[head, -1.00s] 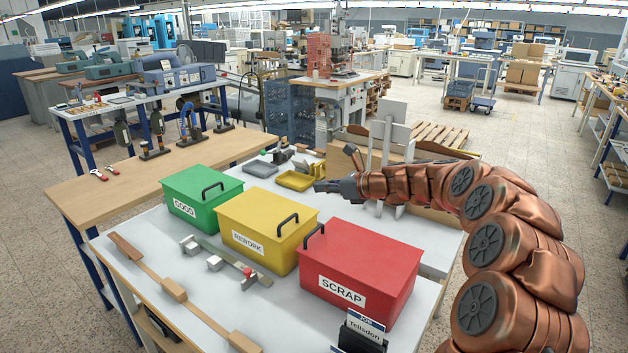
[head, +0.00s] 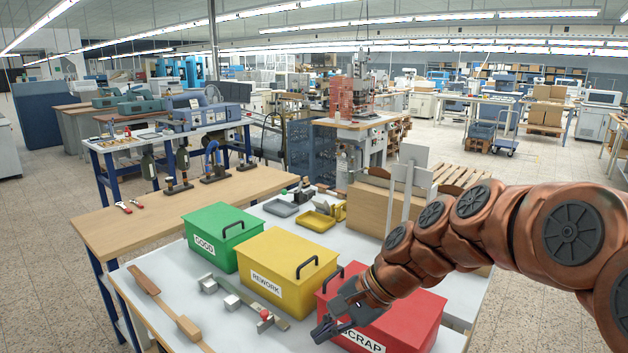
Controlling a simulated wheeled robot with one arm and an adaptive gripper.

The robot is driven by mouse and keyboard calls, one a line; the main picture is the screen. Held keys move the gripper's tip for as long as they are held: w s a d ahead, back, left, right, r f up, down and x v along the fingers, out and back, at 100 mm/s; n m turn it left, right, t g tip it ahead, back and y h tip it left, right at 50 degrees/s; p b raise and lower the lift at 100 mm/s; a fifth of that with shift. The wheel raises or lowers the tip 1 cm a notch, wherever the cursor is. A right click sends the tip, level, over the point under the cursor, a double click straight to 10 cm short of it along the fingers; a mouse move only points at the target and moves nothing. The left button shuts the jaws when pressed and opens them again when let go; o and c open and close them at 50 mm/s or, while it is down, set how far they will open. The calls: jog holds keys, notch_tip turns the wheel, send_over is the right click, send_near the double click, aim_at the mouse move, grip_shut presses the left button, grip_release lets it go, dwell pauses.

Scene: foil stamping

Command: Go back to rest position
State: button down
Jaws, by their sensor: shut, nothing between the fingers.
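My gripper (head: 322,335) is in front of the red SCRAP box (head: 418,318) and covers part of its front and label. It looks shut and holds nothing. My copper-coloured arm reaches in from the right edge and hides part of the red box and the table behind it. The yellow REWORK box (head: 283,255) stands left of the red box. The green GOOD box (head: 217,228) stands further left. Each box has a dark handle on top.
The boxes stand on a white table (head: 205,325), with a wooden strip (head: 160,295) and a metal bar fixture (head: 240,300) in front. A yellow tray (head: 318,220), a grey tray (head: 281,208) and a wooden crate (head: 368,205) are behind. Open floor (head: 40,265) lies left.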

jog(key=s+d+f+n+g+h, duration=0.1)
jog(key=s+d+f+n+h, duration=0.1)
jog(key=s+d, duration=0.3)
jog(key=s+d+f+n+g+h, duration=0.1)
jog(key=s+d+f+n+h, duration=0.1)
jog(key=s, duration=0.9)
jog(key=s+d+f+n+h, duration=0.3)
jog(key=s+d+n, duration=0.2)
jog(key=s+d, duration=0.3)
jog(key=shift+s+d+g+h, duration=0.3)
jog(key=shift+s+d+g, duration=0.1)
jog(key=shift+d, duration=0.2)
